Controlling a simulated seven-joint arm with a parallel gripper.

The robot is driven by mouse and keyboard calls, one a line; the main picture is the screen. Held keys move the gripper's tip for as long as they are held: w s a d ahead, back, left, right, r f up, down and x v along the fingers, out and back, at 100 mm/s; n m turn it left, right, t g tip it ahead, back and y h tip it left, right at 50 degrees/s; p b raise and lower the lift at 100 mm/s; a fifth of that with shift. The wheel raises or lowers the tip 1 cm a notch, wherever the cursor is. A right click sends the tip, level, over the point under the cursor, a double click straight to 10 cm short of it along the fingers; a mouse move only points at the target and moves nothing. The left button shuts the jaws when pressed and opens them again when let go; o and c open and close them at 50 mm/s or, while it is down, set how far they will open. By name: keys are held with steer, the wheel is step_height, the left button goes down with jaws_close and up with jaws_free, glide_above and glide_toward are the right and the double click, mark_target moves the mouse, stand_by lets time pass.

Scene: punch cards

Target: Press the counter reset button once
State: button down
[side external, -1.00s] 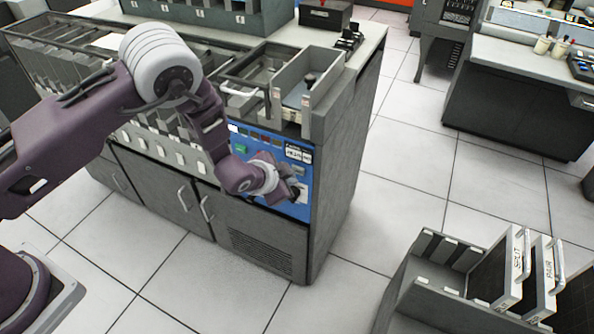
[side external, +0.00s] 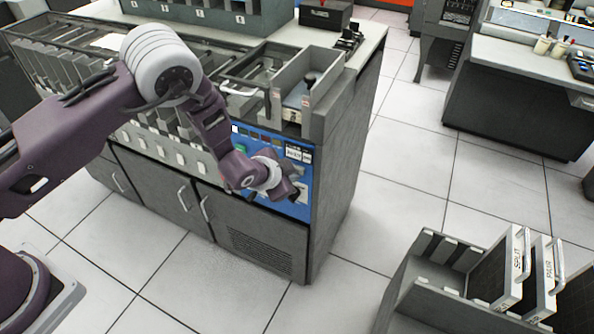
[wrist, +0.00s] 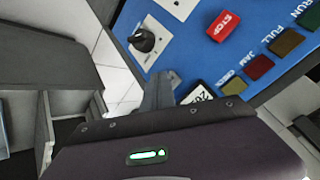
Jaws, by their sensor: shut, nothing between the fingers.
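The blue control panel (side external: 270,145) is on the front of the grey cabinet, and it also shows in the wrist view (wrist: 185,60). A counter with white digits (side external: 298,154) sits at its upper right; part of it shows beside my fingers in the wrist view (wrist: 198,95). I cannot pick out the counter reset button for certain; my gripper and wrist cover part of the panel. My gripper (side external: 296,193) is shut and empty, in front of the panel's lower right. Its grey fingers (wrist: 160,88) point at the panel; contact cannot be told.
A red STOP button (wrist: 224,26), a black knob (wrist: 145,41) on a white plate and several coloured lamps or buttons are close to my fingers. A grey card tray (side external: 312,95) stands above the panel. A rack with labelled boards (side external: 515,265) is at lower right. The floor between is clear.

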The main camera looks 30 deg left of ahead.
steer(key=shift+w, duration=0.2)
stand_by(0.3)
steer(key=shift+s, duration=0.9)
steer(key=s, duration=0.5)
stand_by(0.6)
